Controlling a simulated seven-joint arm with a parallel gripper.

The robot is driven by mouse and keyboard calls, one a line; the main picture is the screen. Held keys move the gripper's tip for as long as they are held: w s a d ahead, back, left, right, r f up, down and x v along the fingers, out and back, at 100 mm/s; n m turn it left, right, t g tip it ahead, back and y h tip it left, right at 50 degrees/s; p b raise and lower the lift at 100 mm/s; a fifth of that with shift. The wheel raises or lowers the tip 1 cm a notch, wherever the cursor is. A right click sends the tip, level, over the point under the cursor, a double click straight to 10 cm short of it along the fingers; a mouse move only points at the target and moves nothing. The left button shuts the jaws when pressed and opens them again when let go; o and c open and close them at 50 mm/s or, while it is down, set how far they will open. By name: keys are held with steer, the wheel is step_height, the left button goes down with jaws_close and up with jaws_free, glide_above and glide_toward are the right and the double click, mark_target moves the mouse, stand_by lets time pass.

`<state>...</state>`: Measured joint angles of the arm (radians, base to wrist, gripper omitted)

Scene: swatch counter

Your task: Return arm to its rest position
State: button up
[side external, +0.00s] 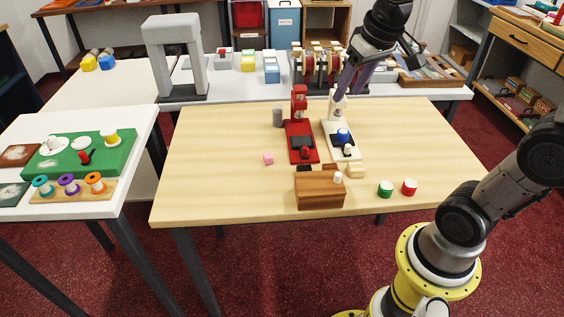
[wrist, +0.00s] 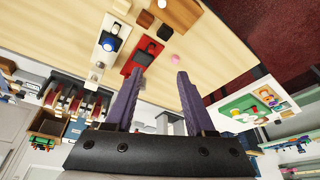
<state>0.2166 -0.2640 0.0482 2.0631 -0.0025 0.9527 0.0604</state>
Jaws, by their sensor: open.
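My gripper (side external: 342,92) is high over the back of the wooden table (side external: 220,140), in front of the white press in the side view. Its two purple fingers are apart with nothing between them, as the wrist view shows (wrist: 160,75). The fingers hide part of the white press (side external: 345,150), which has a blue round piece (side external: 343,134) on it. Whether the fingertips touch the press cannot be told from the side view; the wrist view shows them apart from it.
A red press (side external: 299,130) stands left of the white one. A grey arch (side external: 174,50) stands at back left. The table's left part is clear.

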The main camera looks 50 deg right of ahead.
steer(key=s+a+f+n+t, duration=0.1)
steer(key=s+a, duration=0.2)
steer(key=s, duration=0.3)
steer(key=s+a+f+n, duration=0.2)
steer(key=s+a, duration=0.1)
steer(key=s, duration=0.4)
steer(key=shift+a+f+t+y, duration=0.2)
steer(key=shift+a+t+y, duration=0.05)
steer(key=shift+t+y, duration=0.15)
stand_by(0.9)
